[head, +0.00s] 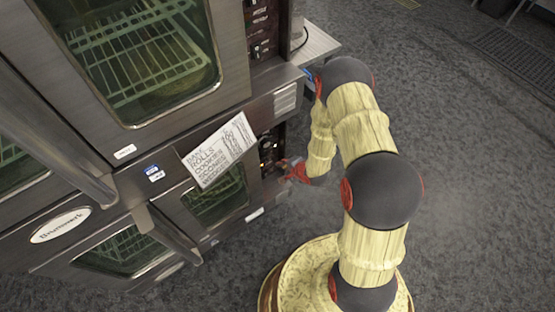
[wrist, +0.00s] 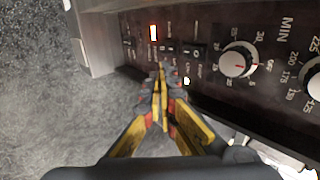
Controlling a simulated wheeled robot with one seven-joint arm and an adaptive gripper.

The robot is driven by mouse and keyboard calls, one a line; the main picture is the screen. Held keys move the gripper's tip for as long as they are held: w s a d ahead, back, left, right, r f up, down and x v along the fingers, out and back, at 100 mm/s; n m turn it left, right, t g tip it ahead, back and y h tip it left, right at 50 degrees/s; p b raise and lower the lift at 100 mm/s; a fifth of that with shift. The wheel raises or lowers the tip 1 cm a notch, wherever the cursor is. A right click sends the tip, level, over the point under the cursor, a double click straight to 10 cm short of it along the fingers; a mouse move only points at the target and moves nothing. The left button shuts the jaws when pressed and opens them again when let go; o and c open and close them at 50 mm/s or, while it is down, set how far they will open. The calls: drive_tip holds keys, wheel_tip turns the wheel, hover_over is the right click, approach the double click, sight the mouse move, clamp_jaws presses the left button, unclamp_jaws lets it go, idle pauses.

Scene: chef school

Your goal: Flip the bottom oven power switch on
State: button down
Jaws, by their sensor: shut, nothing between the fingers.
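The bottom oven (head: 215,200) stands at the left in the head view, under the top oven. Its dark control panel (head: 268,150) is on its right side, partly behind my gripper. Which rocker is the power switch is too small to read. My gripper (wrist: 161,75) is shut and empty, its tips just below the rockers in the picture. Whether the tips touch the panel I cannot tell. In the head view my gripper (head: 285,168) is at the panel.
A white dial (wrist: 237,64) sits right of the switches, with another dial (wrist: 314,85) at the edge. The top oven (head: 140,55) and a paper sign (head: 219,150) are at the left. The grey floor (head: 470,150) at the right is mostly clear.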

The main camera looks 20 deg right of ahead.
drive_tip(key=s+r, duration=0.1)
drive_tip(key=s+d+r+p, duration=0.1)
drive_tip(key=s, duration=0.1)
drive_tip(key=shift+s+d+r, duration=0.1)
drive_tip(key=shift+s+r, duration=0.05)
drive_tip(key=shift+s, duration=0.1)
idle(0.4)
drive_tip(key=s+d+f+n+g+h, duration=0.1)
drive_tip(key=s+d+n+g, duration=0.15)
drive_tip(key=s, duration=0.35)
drive_tip(key=s+d+f+n+g+h, duration=0.1)
drive_tip(key=s+d+n+g, duration=0.1)
drive_tip(key=s+n+g, duration=0.35)
drive_tip(key=s+a+r+n+t, duration=0.1)
drive_tip(key=s+a+r+n, duration=0.1)
drive_tip(key=r, duration=1.5)
drive_tip(key=s+a+r+n+t, duration=0.2)
drive_tip(key=s+r, duration=0.3)
drive_tip(key=r, duration=1.2)
drive_tip(key=s+a+r+n+t, duration=0.2)
drive_tip(key=s+a+r, duration=0.1)
drive_tip(key=r, duration=1.5)
drive_tip(key=shift+s+h, duration=0.3)
drive_tip(key=shift+s, duration=0.2)
